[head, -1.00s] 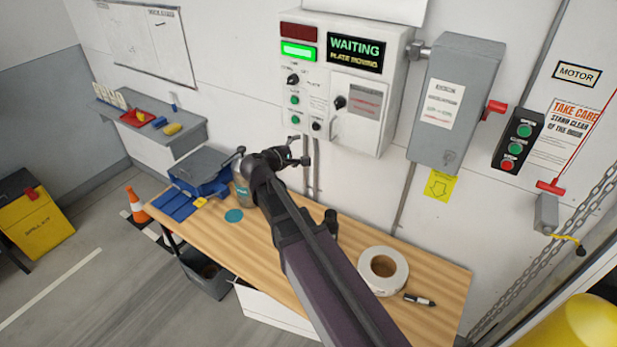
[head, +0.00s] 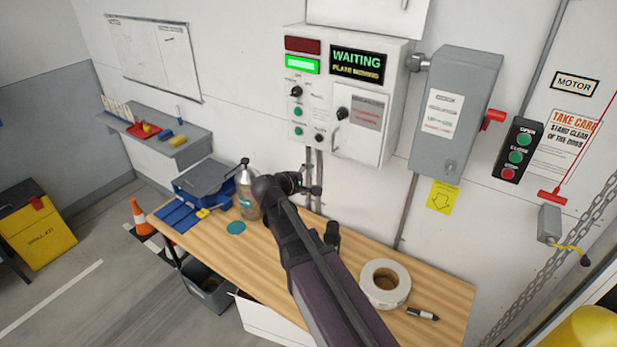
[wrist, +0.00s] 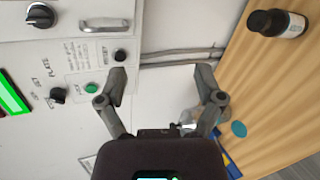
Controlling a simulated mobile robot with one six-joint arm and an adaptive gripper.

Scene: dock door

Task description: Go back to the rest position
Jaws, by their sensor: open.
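My gripper (wrist: 160,82) is open and empty in the wrist view, its two fingers spread wide in front of the white control box and wall. In the head view my gripper (head: 305,186) is partly hidden by my own wrist, above the back of the wooden bench (head: 440,295) and below the control box (head: 348,90). The box has a lit green lamp (head: 302,65) and a display (head: 357,65) reading "WAITING". No object is between the fingers.
A spray bottle (head: 247,195) stands left of my wrist. A tape roll (head: 385,283) and marker (head: 422,314) lie on the bench at right. A dark bottle (wrist: 277,22) shows in the wrist view. A grey switch box (head: 455,110) projects from the wall.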

